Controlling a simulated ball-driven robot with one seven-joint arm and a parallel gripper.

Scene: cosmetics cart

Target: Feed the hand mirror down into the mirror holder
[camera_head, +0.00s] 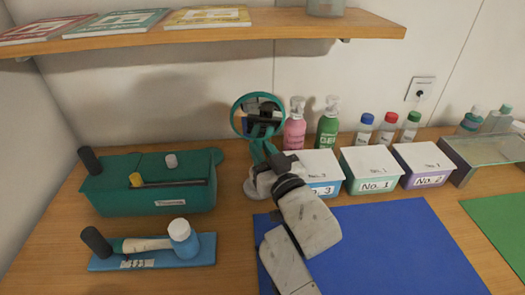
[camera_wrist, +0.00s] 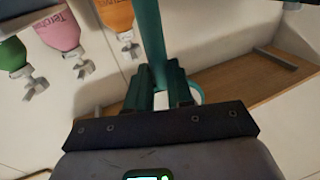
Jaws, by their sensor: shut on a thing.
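The hand mirror (camera_head: 258,112) has a round teal rim and a teal handle. It stands roughly upright in the head view, with its round head above my gripper (camera_head: 266,168). My gripper is shut on the handle, which also shows between the fingers (camera_wrist: 157,88) in the wrist view as a teal bar (camera_wrist: 150,35). A pale rounded piece (camera_head: 252,190) low beside my gripper may be the mirror holder's base. My gripper and arm hide most of that spot, so I cannot tell whether the handle's lower end touches or enters the holder.
Pink (camera_head: 294,128) and green (camera_head: 327,125) pump bottles and lidded boxes (camera_head: 314,164) stand close right. A teal caddy (camera_head: 112,196) and a blue tray (camera_head: 205,252) are at left. A wooden shelf (camera_head: 290,24) hangs above. The blue mat (camera_head: 400,250) is clear at right.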

